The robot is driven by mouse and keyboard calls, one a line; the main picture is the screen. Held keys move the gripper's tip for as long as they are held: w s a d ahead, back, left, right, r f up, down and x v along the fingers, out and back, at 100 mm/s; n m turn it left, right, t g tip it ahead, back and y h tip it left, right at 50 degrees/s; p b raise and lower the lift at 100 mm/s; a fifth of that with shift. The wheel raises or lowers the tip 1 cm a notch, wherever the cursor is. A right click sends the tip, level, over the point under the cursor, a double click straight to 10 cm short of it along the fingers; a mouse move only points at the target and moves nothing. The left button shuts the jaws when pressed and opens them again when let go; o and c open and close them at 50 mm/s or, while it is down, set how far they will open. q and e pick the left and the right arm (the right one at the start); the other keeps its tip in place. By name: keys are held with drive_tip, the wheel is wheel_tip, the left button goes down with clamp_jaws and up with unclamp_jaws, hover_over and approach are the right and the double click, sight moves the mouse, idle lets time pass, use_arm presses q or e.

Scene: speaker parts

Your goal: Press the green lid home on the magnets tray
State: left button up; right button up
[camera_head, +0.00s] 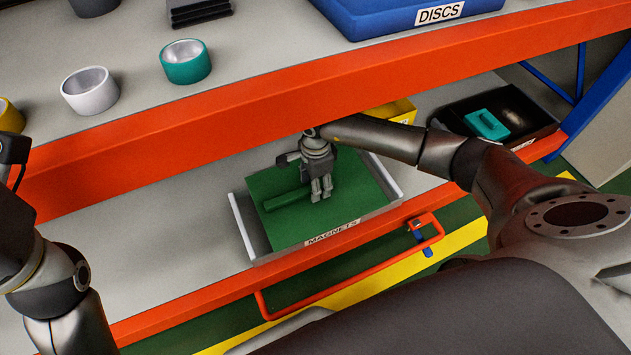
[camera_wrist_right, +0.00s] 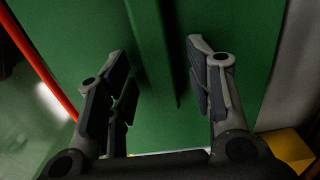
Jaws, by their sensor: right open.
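The green lid (camera_head: 330,218) lies in the white magnets tray (camera_head: 382,214) on the lower shelf. It has a raised green bar handle (camera_head: 287,200) along it. The lid looks slightly skewed against the tray walls; I cannot tell how deep it sits. My right gripper (camera_head: 322,190) is over the lid, fingers pointing down and hiding part of it. In the right wrist view its fingers (camera_wrist_right: 158,58) are open and apart, on either side of the handle (camera_wrist_right: 152,45), with nothing between them gripped. Only links of my left arm show at the left edge.
The orange upper shelf beam (camera_head: 200,140) runs close above and behind the tray. An orange rail handle (camera_head: 350,280) sticks out in front. A black bin (camera_head: 545,122) with a teal part (camera_head: 487,124) and a yellow bin (camera_head: 402,108) stand to the right. The shelf left of the tray is clear.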

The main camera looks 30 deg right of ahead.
drive_tip(key=shift+r, duration=3.7)
